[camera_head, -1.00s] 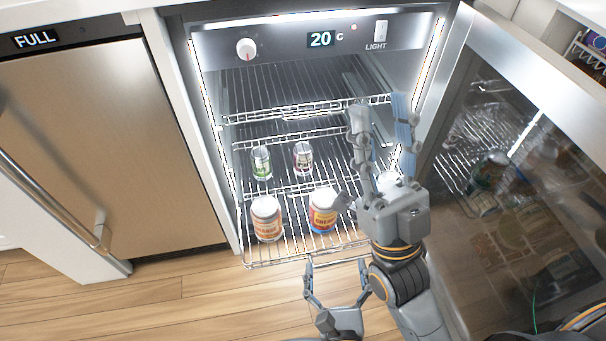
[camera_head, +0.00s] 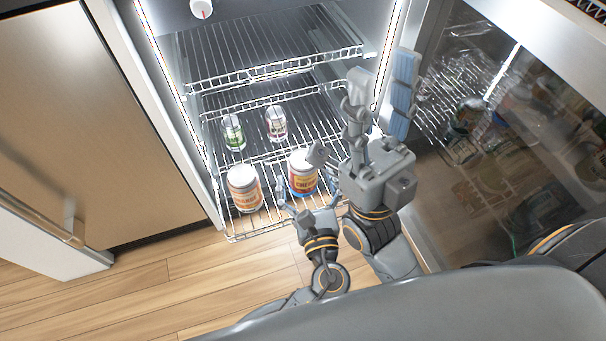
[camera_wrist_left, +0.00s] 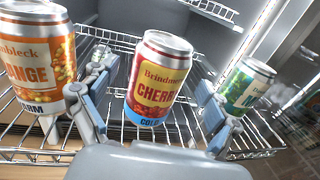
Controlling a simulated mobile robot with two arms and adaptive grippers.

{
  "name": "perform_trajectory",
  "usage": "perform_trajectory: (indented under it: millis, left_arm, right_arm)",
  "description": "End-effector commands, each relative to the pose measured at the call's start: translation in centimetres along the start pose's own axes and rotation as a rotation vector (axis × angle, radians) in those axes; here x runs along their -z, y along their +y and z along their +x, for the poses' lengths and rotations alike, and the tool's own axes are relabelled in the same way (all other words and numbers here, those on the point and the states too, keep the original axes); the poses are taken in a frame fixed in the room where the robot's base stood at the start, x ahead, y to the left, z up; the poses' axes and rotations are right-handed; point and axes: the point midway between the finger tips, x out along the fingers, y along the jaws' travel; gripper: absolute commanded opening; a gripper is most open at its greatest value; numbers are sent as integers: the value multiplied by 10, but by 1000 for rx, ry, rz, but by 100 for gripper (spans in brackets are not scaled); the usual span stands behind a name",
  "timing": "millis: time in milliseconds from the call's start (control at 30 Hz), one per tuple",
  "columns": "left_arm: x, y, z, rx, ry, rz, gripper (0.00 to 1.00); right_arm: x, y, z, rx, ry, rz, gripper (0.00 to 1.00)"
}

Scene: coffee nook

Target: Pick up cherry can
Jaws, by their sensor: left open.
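The cherry can (camera_head: 302,178), with a red and yellow label, stands upright on the lower wire shelf of the open fridge. It also shows in the left wrist view (camera_wrist_left: 158,82), where its label reads CHERRY above a blue base band. My left gripper (camera_head: 309,196) is open just in front of the can. In the left wrist view its two fingers (camera_wrist_left: 150,105) lie either side of the can, with gaps between; they do not grip it. My right gripper (camera_head: 381,85) is raised to the right of the can, its fingers apart and empty.
An orange can (camera_head: 245,188) stands left of the cherry can, near the left finger in the left wrist view (camera_wrist_left: 35,62). Two smaller cans, one green-labelled (camera_head: 233,133) and one reddish (camera_head: 276,123), stand farther back. The glass door (camera_head: 480,190) is open at right.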

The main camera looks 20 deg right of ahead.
Motion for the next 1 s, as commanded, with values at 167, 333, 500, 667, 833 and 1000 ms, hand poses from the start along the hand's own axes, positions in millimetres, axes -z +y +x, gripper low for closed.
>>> perform_trajectory:
  millis: [167,333,500,667,833,1000]
  left_arm:
    - [0,1,25,-1,-2,-1,88]
    - [-1,0,31,1,0,0,88]
    - [-1,1,30,1,0,0,82]
    - [-1,1,30,1,0,0,49]
    - [-1,1,30,1,0,0,15]
    - [-3,0,30,1,-3,-1,11]
  right_arm:
    - [-3,0,-12,0,-1,0,40]
    - [-3,0,-12,0,-1,0,40]
    - [-3,0,-12,0,-2,0,40]
    - [-3,0,-12,0,-2,0,40]
    - [-3,0,-12,0,-2,0,40]
    - [-3,0,-12,0,-1,0,40]
